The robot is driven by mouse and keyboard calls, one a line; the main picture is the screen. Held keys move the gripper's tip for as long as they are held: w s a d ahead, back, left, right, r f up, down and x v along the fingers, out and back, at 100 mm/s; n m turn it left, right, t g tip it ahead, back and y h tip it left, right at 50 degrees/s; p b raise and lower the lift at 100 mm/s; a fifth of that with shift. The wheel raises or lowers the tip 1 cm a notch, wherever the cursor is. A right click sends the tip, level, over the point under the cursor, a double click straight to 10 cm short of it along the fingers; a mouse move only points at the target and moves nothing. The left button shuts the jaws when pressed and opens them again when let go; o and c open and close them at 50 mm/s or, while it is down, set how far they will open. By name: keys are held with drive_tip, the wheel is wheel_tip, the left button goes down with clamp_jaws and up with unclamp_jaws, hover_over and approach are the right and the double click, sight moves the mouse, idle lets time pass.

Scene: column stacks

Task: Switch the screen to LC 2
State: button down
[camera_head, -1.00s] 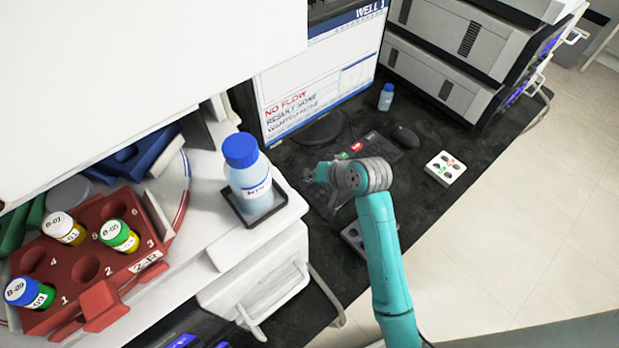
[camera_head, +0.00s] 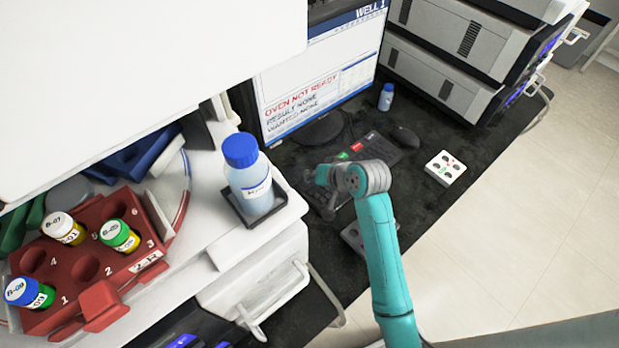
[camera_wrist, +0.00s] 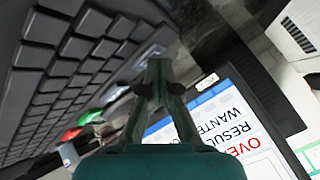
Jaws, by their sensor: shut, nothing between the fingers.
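The screen (camera_head: 312,85) stands at the back of the dark bench and shows "OVEN NOT READY" in red, with "RESULT NONE" and "WANTED NONE" under it. Its top band reads "WELL 1", cut off at the right. The keyboard (camera_head: 385,155) lies in front of it, with a green key and a red key. My gripper (camera_head: 318,176) is over the left part of the keyboard. In the wrist view my gripper (camera_wrist: 157,75) is shut and empty, with the keyboard (camera_wrist: 65,70) to its left and the tilted screen (camera_wrist: 235,125) to its right. I cannot tell whether the fingertips touch a key.
A mouse (camera_head: 404,136) and a white button box (camera_head: 445,168) lie to the right. A small blue-capped bottle (camera_head: 386,97) stands by the screen. A large blue-capped bottle (camera_head: 250,180) and a red vial rack (camera_head: 100,262) are at left. Stacked instrument units (camera_head: 450,60) stand at the back right.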

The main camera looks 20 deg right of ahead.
drive_tip(key=shift+r, duration=0.85)
drive_tip(key=shift+r, duration=0.1)
drive_tip(key=shift+r, duration=2.4)
